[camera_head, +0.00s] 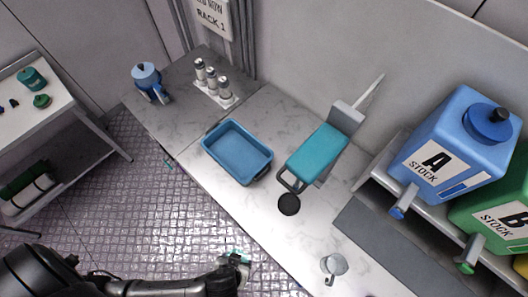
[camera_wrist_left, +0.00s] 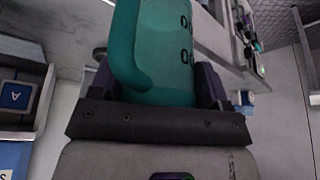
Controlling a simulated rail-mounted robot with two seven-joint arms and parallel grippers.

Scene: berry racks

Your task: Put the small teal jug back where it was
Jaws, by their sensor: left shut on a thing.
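My left gripper (camera_head: 234,266) is low in the head view, beside the front edge of the worktop and over the floor. It is shut on the small teal jug (camera_wrist_left: 168,45), which fills the middle of the left wrist view between the two fingers. The jug shows a curved teal handle on its left and dark marks on its right side; its top is cut off by the frame. In the head view only small bits of teal show at the gripper. My right gripper is not in view.
The marble worktop holds a blue tray (camera_head: 262,172), teal-topped device (camera_head: 316,152), black disc (camera_head: 289,204), metal cup (camera_head: 333,265), bottle rack (camera_head: 226,101) and blue jug (camera_head: 147,78). Stock containers A (camera_head: 455,140) and B (camera_head: 505,215) stand right. A white cart (camera_head: 75,103) holds teal items left.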

